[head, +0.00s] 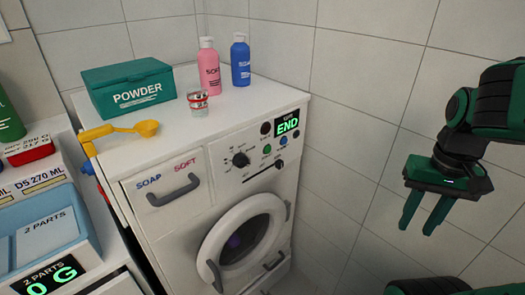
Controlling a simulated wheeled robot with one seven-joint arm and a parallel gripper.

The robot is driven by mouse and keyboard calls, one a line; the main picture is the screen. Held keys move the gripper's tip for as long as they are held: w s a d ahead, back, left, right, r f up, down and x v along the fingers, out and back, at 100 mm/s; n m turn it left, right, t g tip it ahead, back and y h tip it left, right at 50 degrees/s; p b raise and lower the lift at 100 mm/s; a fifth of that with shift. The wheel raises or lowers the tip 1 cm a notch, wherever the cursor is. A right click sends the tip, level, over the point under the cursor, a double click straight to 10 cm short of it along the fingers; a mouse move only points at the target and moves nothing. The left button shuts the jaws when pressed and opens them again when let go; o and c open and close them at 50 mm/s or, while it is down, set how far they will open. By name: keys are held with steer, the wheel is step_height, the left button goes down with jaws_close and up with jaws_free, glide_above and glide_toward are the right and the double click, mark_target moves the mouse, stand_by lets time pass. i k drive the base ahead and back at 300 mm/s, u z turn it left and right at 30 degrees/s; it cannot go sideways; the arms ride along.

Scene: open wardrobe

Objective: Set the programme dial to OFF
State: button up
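The programme dial (240,160) is a black round knob with small marks around it, on the front panel of the white washing machine (195,235). Its labels and pointer are too small to read. The display (287,124) to its right shows END in green. My gripper (418,230) hangs at the right of the head view, well apart from the machine, in front of the tiled wall. Its two green fingers point down and stand apart, with nothing between them.
A drawer handle (174,192) sticks out left of the dial; the round door (243,243) is below. Small buttons (267,149) and a slider (262,172) sit right of the dial.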

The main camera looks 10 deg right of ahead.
mark_target(241, 160)
steer(key=z, duration=2.05)
steer(key=k, duration=0.9)
steer(key=u, duration=0.8)
